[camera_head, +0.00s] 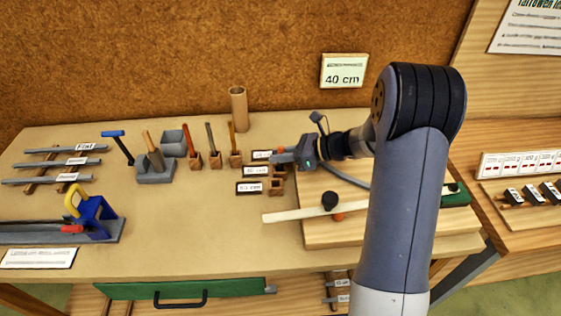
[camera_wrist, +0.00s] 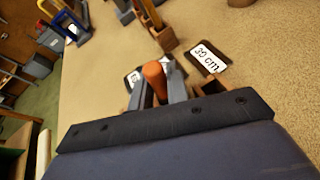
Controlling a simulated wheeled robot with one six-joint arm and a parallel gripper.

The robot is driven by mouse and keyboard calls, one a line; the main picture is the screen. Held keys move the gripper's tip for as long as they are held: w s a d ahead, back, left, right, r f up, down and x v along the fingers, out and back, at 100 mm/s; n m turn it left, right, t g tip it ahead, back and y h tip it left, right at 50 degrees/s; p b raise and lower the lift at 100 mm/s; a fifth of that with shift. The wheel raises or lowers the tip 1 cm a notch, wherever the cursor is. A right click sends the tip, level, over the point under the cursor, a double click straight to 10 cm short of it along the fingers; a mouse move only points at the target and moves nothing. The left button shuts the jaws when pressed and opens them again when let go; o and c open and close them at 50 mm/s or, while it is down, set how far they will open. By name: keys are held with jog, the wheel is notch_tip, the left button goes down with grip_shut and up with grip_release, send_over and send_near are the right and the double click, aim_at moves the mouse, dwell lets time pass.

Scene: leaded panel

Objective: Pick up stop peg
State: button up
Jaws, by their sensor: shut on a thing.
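The stop peg appears to be the orange round-topped peg (camera_wrist: 154,76) in the wrist view. It stands between the two grey fingers of my gripper (camera_wrist: 157,88), which are shut on it. In the head view my gripper (camera_head: 284,156) is at the right of the bench's middle, beside the label cards, and only a small orange bit of the peg (camera_head: 280,149) shows. The peg's lower part is hidden by the fingers, so I cannot tell whether it is clear of its holder.
Small wooden blocks (camera_head: 276,187) stand by the label cards (camera_head: 250,187). Upright tools in wooden holders (camera_head: 236,158) stand just left. A wooden board (camera_head: 320,236) with a pale strip (camera_head: 290,214) and black knob (camera_head: 329,200) lies right. The bench's front middle (camera_head: 185,225) is clear.

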grip_shut()
